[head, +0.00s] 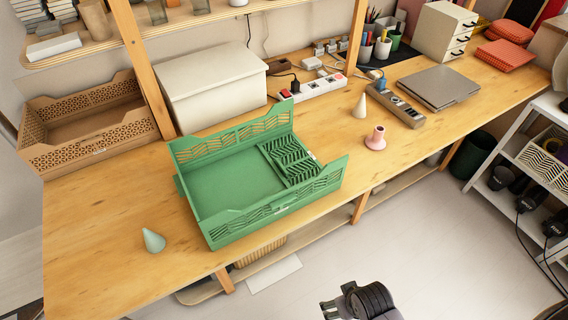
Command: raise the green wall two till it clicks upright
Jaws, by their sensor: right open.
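A green folding crate (222,238) stands on the wooden desk. Its long back wall and long front wall stand upright. At its right end, a green wall panel with a zigzag cut pattern (290,162) lies folded down inside the crate. The left end shows no raised wall, and I cannot tell how its panel lies. No number for wall two is readable. My right gripper (335,300) is open and empty at the bottom of the head view, over the floor in front of the desk and well apart from the crate. My left gripper is not in view.
A pale green cone (153,240) stands left of the crate. A white box (211,88) and a brown crate (88,123) are behind.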

